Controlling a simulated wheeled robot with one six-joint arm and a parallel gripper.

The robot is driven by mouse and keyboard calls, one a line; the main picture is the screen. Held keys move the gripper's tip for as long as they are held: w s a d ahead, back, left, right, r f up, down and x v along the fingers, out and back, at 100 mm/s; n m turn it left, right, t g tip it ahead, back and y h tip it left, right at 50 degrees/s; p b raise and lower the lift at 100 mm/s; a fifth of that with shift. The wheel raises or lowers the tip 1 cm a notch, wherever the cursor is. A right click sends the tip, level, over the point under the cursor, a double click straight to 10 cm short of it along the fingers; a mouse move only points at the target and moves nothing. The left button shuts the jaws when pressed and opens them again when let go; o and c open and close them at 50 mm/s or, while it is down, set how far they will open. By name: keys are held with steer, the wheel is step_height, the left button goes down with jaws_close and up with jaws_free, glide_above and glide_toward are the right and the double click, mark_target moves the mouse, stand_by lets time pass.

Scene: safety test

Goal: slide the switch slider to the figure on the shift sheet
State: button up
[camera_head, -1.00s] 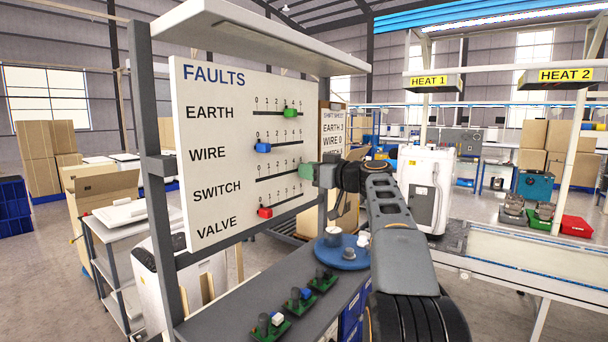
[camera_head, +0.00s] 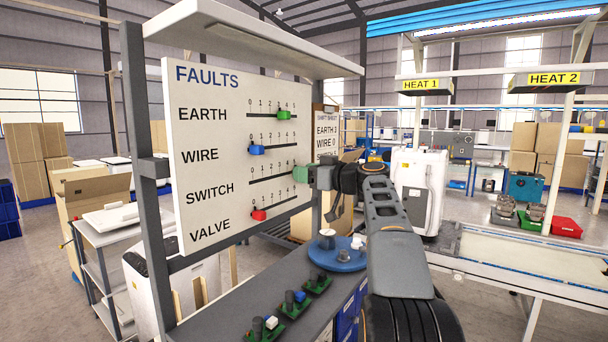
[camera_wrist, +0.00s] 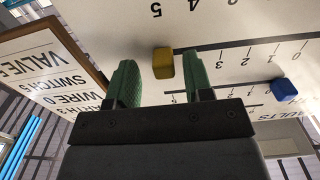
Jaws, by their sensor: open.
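The switch slider (camera_wrist: 163,62) is a yellow block in the wrist view, near the 5 end of its track; its own figure is covered. My gripper (camera_wrist: 158,60) is open, with one green finger on each side of the block and gaps between. In the head view my gripper (camera_head: 302,173) is at the right end of the switch row on the white faults board (camera_head: 190,130) and hides the slider. The shift sheet (camera_wrist: 45,75) shows upside down in the wrist view and seems to read SWITCH 5. It is partly visible in the head view (camera_head: 326,130).
The green earth slider (camera_head: 284,115) sits right of its row's middle. The blue wire slider (camera_head: 256,150) and red valve slider (camera_head: 259,215) are at left. A grey bench (camera_head: 235,312) below holds small green boards and a blue round tray (camera_head: 320,259).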

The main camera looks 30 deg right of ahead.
steer(key=b+v, duration=0.4)
steer(key=v, duration=0.9)
steer(key=shift+s, duration=0.1)
